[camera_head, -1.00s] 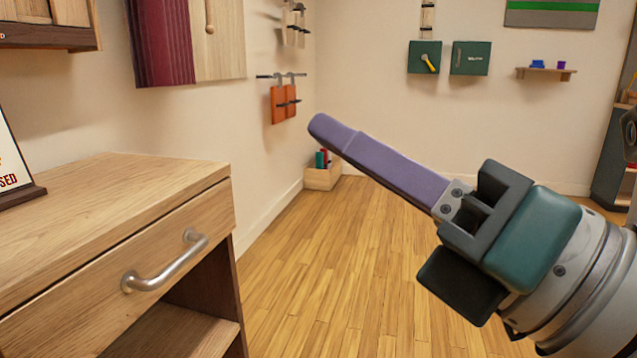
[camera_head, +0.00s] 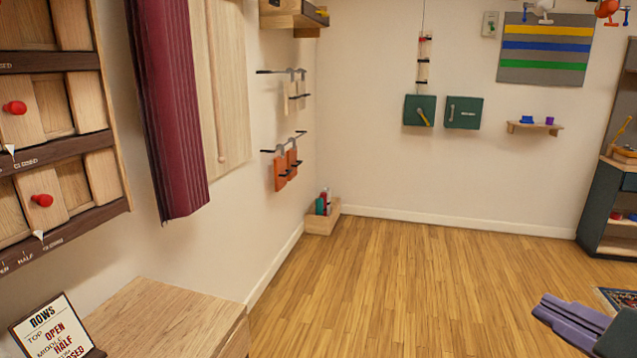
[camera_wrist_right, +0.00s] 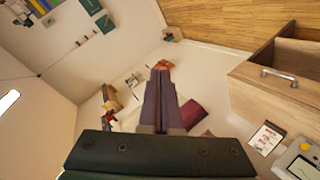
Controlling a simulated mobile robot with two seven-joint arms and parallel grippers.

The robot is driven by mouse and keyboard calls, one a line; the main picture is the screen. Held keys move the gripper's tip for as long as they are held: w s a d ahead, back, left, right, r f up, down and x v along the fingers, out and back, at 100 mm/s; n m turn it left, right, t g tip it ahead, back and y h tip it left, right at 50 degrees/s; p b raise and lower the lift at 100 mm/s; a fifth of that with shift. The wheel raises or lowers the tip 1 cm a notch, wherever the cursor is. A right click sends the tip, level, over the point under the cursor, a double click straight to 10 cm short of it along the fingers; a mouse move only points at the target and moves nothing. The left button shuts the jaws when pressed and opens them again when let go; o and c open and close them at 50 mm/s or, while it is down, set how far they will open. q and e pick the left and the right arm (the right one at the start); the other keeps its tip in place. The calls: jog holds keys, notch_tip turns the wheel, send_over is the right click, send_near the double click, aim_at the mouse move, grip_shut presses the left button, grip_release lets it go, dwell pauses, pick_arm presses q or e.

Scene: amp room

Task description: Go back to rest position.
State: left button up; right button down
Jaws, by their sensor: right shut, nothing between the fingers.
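My right gripper (camera_head: 568,318) shows at the lower right edge of the head view, with purple fingers pointing left and its body cut off by the frame. In the right wrist view its two purple fingers (camera_wrist_right: 160,72) lie together with nothing between them. It is in free air, apart from the furniture. My left gripper is in neither view.
A wooden cabinet (camera_head: 165,318) with a row sign (camera_head: 50,330) stands at the lower left; its drawer handle (camera_wrist_right: 279,76) shows in the wrist view. A wall panel with red knobs (camera_head: 42,200) hangs at left. The middle wooden floor (camera_head: 400,270) is clear.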

jog(key=s+a+r+m+g+y+p, duration=0.1)
jog(key=s+r+m+g+p, duration=0.6)
jog(key=s+r+p, duration=1)
jog(key=r+g+p, duration=0.1)
jog(key=g+p, duration=0.1)
jog(key=p, duration=0.5)
jog(key=shift+a+g+y, duration=0.2)
jog(key=shift+g+y, duration=0.1)
jog(key=shift+y, duration=0.1)
jog(key=shift+r, duration=0.1)
